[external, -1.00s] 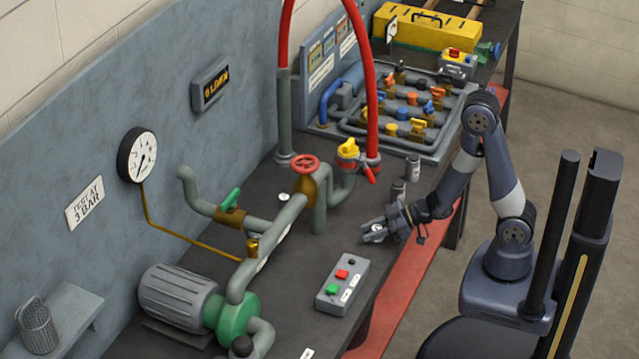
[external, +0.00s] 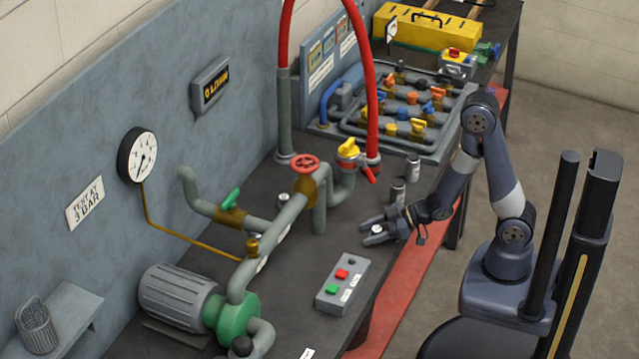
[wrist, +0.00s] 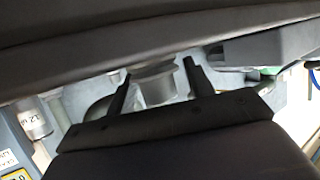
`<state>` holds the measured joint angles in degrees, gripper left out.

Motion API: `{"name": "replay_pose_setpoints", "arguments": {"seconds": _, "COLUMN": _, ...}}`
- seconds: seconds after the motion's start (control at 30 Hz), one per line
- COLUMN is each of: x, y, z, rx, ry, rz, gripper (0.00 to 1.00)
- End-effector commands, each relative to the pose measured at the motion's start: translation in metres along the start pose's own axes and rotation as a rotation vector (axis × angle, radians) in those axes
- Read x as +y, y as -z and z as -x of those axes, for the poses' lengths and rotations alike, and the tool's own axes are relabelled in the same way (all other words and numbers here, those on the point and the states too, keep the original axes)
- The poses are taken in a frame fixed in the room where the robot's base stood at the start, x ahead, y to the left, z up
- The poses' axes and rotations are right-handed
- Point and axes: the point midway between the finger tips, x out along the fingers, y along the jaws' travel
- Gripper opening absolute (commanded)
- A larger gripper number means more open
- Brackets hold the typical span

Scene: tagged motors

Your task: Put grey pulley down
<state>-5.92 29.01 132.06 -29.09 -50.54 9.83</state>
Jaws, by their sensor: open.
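The small grey pulley (external: 377,229) is at the dark bench top, between the fingers of my gripper (external: 369,229). In the wrist view the pulley (wrist: 153,85) shows as a grey flanged piece between the two dark fingers, with a gap to the right finger. My gripper is open around it, low over the bench. The pulley's underside is hidden, but it appears to rest on the bench.
A control box (external: 342,284) with red and green buttons lies in front of the gripper. Two grey cylinders (external: 413,167) (external: 397,191) stand just behind it. Pipework with a red handwheel (external: 305,164) is to the left. Bare bench lies between.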

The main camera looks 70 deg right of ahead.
Motion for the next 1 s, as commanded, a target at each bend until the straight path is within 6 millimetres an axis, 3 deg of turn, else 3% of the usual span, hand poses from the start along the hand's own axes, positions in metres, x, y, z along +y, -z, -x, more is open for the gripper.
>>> {"name": "replay_pose_setpoints", "arguments": {"seconds": 0.17, "x": 0.0, "y": 0.0, "z": 0.0, "rx": -0.001, "ry": 0.0, "rz": -0.001, "gripper": 0.5}}
{"name": "replay_pose_setpoints", "arguments": {"seconds": 0.4, "x": 0.001, "y": 0.001, "z": 0.046, "rx": 0.001, "ry": -0.005, "rz": -0.001, "gripper": 0.5}}
{"name": "replay_pose_setpoints", "arguments": {"seconds": 0.6, "x": 0.001, "y": 0.001, "z": 0.069, "rx": 0.001, "ry": -0.003, "rz": 0.0, "gripper": 0.5}}
{"name": "replay_pose_setpoints", "arguments": {"seconds": 0.77, "x": 0.0, "y": 0.0, "z": 0.075, "rx": 0.0, "ry": -0.001, "rz": 0.0, "gripper": 0.61}}
{"name": "replay_pose_setpoints", "arguments": {"seconds": 1.0, "x": 0.0, "y": 0.0, "z": 0.075, "rx": 0.0, "ry": 0.0, "rz": 0.0, "gripper": 0.61}}
